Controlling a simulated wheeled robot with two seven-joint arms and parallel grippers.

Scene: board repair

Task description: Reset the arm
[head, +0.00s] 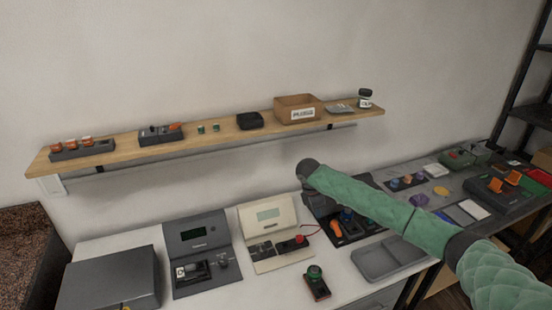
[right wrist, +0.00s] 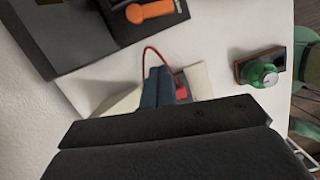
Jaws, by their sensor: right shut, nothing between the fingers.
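My right arm (head: 365,198), in a green padded sleeve, reaches in from the right over the bench in the head view. Its dark wrist end (head: 308,169) hangs above the back of the bench, in front of the wall. My right gripper (right wrist: 158,84) points down and is shut with nothing in it. In the right wrist view it is above the beige meter, and a red part (right wrist: 182,86) shows just beyond the fingers. In the head view the arm hides most of the gripper. My left gripper is in neither view.
A wooden shelf (head: 215,138) with small parts and a cardboard box (head: 298,107) runs along the wall. The bench holds a dark tester (head: 198,243), a beige meter (head: 268,226), a green-knobbed device (head: 316,281), a grey tray (head: 385,262) and a grey case (head: 110,279).

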